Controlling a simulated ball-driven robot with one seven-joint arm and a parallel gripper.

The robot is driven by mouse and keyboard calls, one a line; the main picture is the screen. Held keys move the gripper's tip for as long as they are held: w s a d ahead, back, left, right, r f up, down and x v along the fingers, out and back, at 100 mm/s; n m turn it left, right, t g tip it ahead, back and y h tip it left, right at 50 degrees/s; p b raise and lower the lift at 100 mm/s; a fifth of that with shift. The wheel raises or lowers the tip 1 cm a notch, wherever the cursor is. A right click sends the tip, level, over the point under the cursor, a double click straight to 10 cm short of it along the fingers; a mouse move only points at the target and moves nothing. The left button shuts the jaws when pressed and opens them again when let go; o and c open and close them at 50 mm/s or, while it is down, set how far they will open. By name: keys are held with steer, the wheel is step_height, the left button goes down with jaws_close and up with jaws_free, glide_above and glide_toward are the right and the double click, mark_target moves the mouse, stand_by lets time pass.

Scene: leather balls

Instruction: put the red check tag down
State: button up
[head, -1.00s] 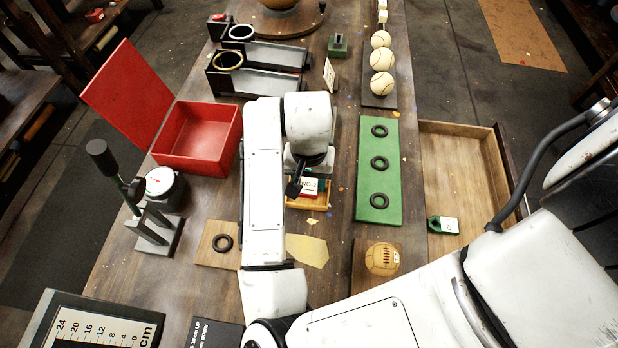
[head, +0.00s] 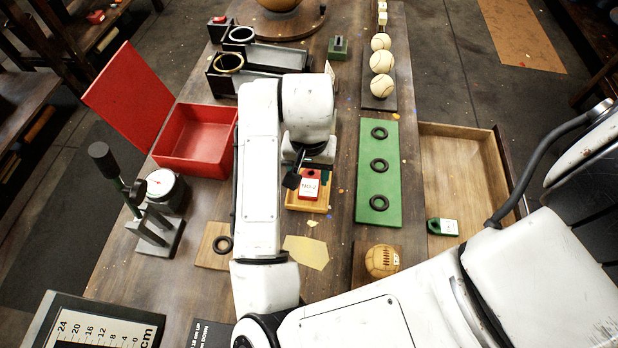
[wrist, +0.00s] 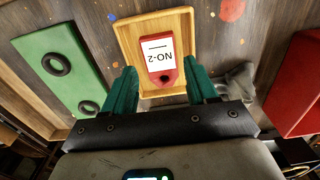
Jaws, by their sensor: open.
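The red check tag (head: 310,184), with a white label reading NO-2, lies in a small shallow wooden tray (head: 308,207) in the middle of the bench. In the wrist view the tag (wrist: 163,72) lies on the floor of the tray (wrist: 126,32), its holed end toward my gripper. My gripper (wrist: 160,75) is open, its two green fingers apart on either side of the tag with gaps between. Nothing is held. In the head view my wrist hides most of the fingers.
An open red box (head: 193,140) stands to the left. A green board (head: 378,210) with black rings lies to the right, before an open wooden drawer (head: 455,165) holding a green tag (head: 442,226). A leather ball (head: 381,260) sits nearer me.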

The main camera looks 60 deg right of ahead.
mark_target(309, 186)
step_height(309, 186, up, 8)
steer(key=p, duration=0.1)
steer(key=shift+p, duration=0.35)
